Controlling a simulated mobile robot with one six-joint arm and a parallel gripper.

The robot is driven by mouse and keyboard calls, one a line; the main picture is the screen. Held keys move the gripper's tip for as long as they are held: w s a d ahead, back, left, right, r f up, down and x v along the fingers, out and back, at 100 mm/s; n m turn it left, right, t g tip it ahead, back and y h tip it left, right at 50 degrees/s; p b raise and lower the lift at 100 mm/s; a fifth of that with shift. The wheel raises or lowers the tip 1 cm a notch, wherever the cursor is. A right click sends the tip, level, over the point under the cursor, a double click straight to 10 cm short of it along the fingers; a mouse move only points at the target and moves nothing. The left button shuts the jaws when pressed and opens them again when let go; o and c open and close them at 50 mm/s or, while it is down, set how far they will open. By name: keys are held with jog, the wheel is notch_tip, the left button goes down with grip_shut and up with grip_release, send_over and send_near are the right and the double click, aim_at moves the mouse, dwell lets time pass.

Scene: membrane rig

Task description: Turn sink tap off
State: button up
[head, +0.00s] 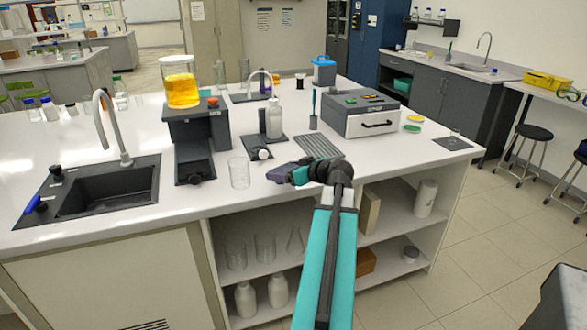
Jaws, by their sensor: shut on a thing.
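A black sink (110,187) is set into the left end of the white bench. Its grey curved tap (110,125) rises at the back of the basin. A blue-handled knob (36,205) and a black knob (57,172) stand on the sink's left rim. I see no water stream from the tap. My gripper (276,172) is well to the right of this sink, over the bench's front edge. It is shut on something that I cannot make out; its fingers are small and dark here.
An empty glass beaker (240,173) stands just left of my gripper. A dark stand (198,133) with an orange-filled vessel (181,84) is right of the sink. A grey box (360,112) and a white bottle (274,118) stand behind my gripper.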

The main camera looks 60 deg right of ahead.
jog(key=shift+s+a+r+b, duration=0.1)
jog(key=shift+a+r+b, duration=0.1)
jog(key=shift+a, duration=1.1)
jog(key=shift+s+a+r+b, duration=0.1)
jog(key=shift+a+b, duration=0.05)
jog(key=shift+a, duration=1.15)
